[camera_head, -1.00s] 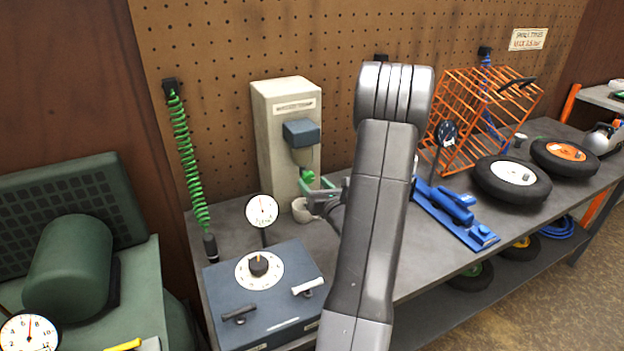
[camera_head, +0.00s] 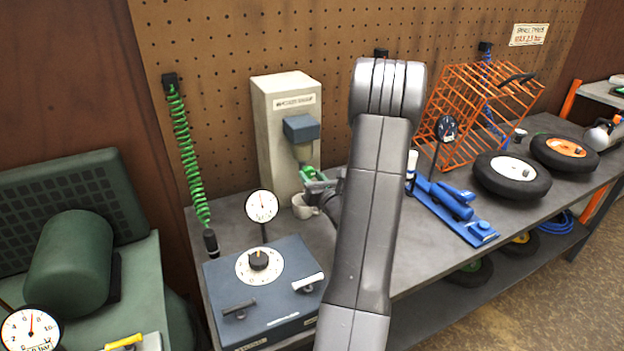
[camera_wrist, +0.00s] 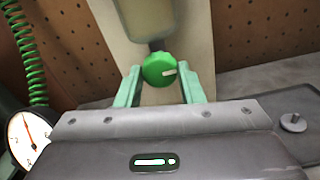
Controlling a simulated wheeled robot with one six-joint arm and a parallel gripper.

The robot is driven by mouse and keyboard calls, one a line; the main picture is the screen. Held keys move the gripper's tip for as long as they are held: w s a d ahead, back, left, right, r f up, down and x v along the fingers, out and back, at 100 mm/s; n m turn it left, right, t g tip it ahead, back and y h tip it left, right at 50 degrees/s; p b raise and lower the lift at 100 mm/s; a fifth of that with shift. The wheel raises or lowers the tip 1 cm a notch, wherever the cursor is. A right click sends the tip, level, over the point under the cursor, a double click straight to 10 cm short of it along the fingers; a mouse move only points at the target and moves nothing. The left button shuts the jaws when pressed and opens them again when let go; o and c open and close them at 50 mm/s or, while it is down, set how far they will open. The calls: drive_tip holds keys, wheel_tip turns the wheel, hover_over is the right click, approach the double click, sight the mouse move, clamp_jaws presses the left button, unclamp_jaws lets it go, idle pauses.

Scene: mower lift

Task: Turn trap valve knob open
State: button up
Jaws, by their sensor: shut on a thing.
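The trap valve knob (camera_wrist: 157,67) is a round green knob with a white pointer mark, under the bowl of the moisture trap (camera_wrist: 156,20). In the wrist view the pointer points to the right. The knob also shows in the head view (camera_head: 309,172), small and partly hidden by my gripper. My gripper (camera_wrist: 161,78) has pale green fingers, one on each side of the knob, and is shut on it. In the head view the trap has a blue-grey cap (camera_head: 301,129) and hangs on a beige post (camera_head: 272,140).
A white cup (camera_head: 304,207) stands on the bench below the trap. A blue-grey box with a dial (camera_head: 258,262) and a gauge (camera_head: 261,206) are at front left. A green coiled hose (camera_head: 186,150) hangs at left. A blue tool (camera_head: 455,205), orange cage (camera_head: 470,115) and tyres are right.

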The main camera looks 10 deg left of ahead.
drive_tip(key=shift+f+b, duration=0.15)
drive_tip(key=shift+b, duration=0.15)
drive_tip(key=n+b, duration=0.1)
drive_tip(key=b, duration=0.1)
drive_tip(key=n+b, duration=0.1)
drive_tip(key=b, duration=0.1)
drive_tip(key=n+b, duration=0.1)
drive_tip(key=b, duration=0.2)
drive_tip(key=shift+f+n, duration=0.25)
drive_tip(key=shift+n, duration=0.15)
drive_tip(key=n+b, duration=0.6)
drive_tip(key=b, duration=0.5)
drive_tip(key=n+b, duration=0.5)
drive_tip(key=b, duration=0.3)
drive_tip(key=shift+r+b, duration=0.1)
drive_tip(key=shift+b, duration=0.2)
drive_tip(key=n+b, duration=0.2)
drive_tip(key=b, duration=0.1)
drive_tip(key=shift+r+n+b, duration=0.25)
drive_tip(key=shift+n+b, duration=0.05)
drive_tip(key=shift+n, duration=0.1)
drive_tip(key=o, duration=1)
drive_tip(key=shift+r, duration=0.1)
